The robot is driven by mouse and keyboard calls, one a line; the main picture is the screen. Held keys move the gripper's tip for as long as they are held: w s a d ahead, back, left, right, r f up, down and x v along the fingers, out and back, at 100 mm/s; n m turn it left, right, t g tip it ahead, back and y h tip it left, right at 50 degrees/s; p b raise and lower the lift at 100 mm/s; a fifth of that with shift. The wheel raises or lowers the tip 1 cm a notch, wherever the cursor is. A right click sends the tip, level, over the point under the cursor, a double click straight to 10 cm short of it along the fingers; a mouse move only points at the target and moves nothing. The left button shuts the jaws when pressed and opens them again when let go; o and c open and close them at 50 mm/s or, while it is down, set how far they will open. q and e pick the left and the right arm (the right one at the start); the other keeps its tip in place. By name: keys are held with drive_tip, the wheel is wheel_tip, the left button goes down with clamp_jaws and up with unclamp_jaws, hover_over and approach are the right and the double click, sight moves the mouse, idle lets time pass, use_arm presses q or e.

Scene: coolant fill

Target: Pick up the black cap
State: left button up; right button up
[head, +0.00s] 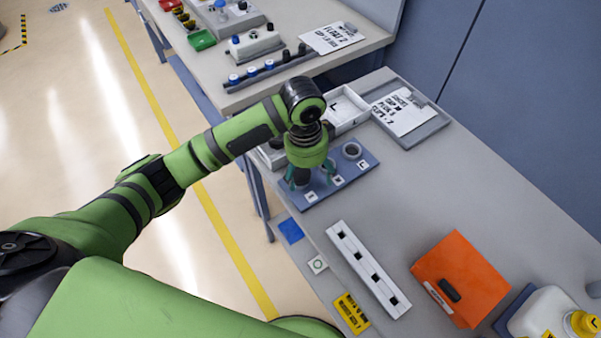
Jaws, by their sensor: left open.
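My left gripper (311,176) points down over a blue-grey block (318,190) with small white letter labels on the near table. Its teal fingers are apart. A dark shape (302,176) shows between or just behind the fingers. It may be a black cap in the block, but the gripper hides most of it, and I cannot tell whether the fingers touch it. A grey round ring or seat (351,150) shows at the block's right end. Small black pieces (286,56) also stand on a rail on the far table. My right gripper is not in view.
A white tray (347,120) and a grey tray with a written card (403,112) lie behind the block. A white slotted rail (367,270), an orange box (462,278) and a yellow-capped white jug (545,314) stand nearer. The table right of the block is clear.

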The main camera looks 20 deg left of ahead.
sight(300, 172)
use_arm(q)
drive_tip(key=shift+w+a+r+y, duration=0.4)
drive_tip(key=shift+w+a+r, duration=0.5)
drive_tip(key=shift+a+r, duration=0.25)
drive_tip(key=shift+w+a, duration=0.1)
drive_tip(key=shift+a, duration=0.05)
drive_tip(key=f+p, duration=0.1)
drive_tip(key=f, duration=0.3)
drive_tip(key=f+p, duration=0.1)
drive_tip(key=f, duration=0.1)
drive_tip(key=shift+w+a+p, duration=0.2)
drive_tip(key=shift+w+p, duration=0.1)
drive_tip(key=shift+p, duration=0.05)
drive_tip(key=shift+f, duration=0.45)
drive_tip(key=shift+c, duration=0.5)
drive_tip(key=c, duration=0.9)
